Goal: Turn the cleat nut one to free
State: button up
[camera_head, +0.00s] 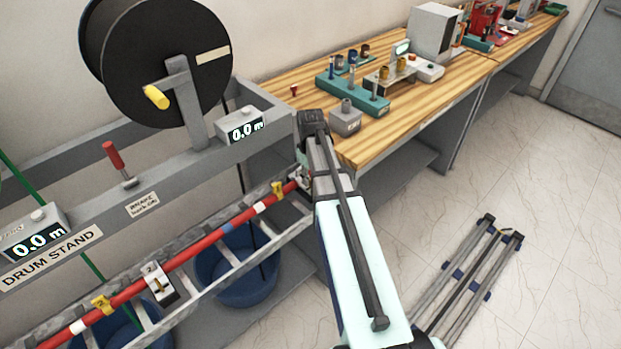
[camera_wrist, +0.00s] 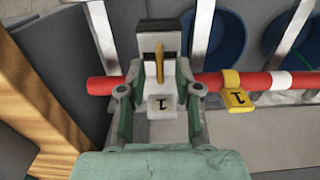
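In the wrist view, cleat one is a pale block with a dark top, a plate marked 1 (camera_wrist: 162,106) and a thin yellow upright piece, apparently its nut (camera_wrist: 159,62). It sits on the red cable (camera_wrist: 210,83). My gripper (camera_wrist: 159,72) is open, with one green-grey finger on each side of the cleat and nut. I cannot tell whether the fingers touch them. In the head view, my arm reaches to the far end of the red cable (camera_head: 205,242) and mostly hides cleat one.
A second cleat (camera_head: 158,284) sits nearer along the cable, with yellow tags. Blue tubs (camera_head: 235,275) stand below the ladder-like tray. The drum stand (camera_head: 170,172) is left; a wooden bench (camera_head: 395,135) with tools is beyond my arm. A folded ladder (camera_head: 470,275) lies right.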

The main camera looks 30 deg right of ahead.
jog(key=shift+f, duration=0.85)
grip_shut()
